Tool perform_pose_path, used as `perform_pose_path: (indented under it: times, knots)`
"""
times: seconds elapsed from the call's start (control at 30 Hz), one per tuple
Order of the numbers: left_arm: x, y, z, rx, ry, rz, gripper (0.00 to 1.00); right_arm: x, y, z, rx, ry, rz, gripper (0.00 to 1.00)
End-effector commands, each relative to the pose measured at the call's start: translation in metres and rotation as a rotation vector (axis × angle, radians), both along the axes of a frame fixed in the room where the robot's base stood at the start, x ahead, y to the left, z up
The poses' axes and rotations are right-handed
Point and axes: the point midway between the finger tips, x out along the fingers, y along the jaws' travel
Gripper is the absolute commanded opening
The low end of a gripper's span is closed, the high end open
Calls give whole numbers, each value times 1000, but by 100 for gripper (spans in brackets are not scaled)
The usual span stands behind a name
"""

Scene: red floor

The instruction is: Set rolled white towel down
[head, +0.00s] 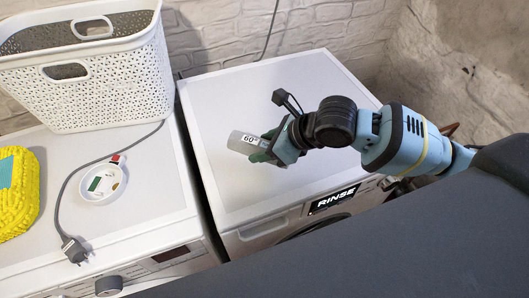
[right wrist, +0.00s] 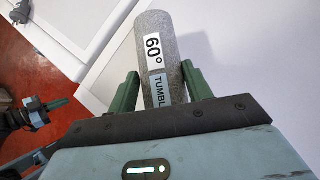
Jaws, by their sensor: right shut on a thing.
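The rolled towel (head: 238,142) is a pale grey-white cylinder with a "60°" label. In the right wrist view the roll (right wrist: 150,28) also carries a "TUMBLE" label and points away from the palm. My right gripper (head: 262,150) is shut on it, with green fingers on both sides in the right wrist view (right wrist: 158,88). The roll is over the white top of the right machine (head: 235,90); I cannot tell whether it touches it. My left gripper (right wrist: 48,103) shows at the left edge of the right wrist view, its opening unclear.
The machine top around the roll is clear. On the left machine (head: 150,205) are a white basket (head: 120,90), a round white dish (head: 112,190) with small items, a cable with a plug (head: 75,250) and a yellow textured thing (head: 18,205). A gap separates the machines.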

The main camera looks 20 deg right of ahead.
Motion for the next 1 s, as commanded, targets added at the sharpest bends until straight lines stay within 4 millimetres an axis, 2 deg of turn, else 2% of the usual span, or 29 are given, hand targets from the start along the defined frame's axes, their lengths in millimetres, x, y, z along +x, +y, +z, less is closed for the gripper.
perform_pose_path:
  times: [0.27, 0.67, 0.7, 0.87, 1.0]
  knots:
    - [3, 0, 4, 1, -8, 0, 0, 3, 0, -33, 2, -1, -2, 24]
    - [0, 0, 0, 0, -1, -1, 0, 3, 0, -39, -1, -2, -1, 24]
    - [0, 0, 0, 0, -1, -1, 0, 3, 0, -40, -1, -2, -1, 51]
    - [1, 0, 1, 0, -2, -1, 0, 3, 0, -38, -1, -2, -1, 72]
    - [1, 0, 1, 0, -2, -1, 0, 3, 0, -38, -1, -2, -1, 72]
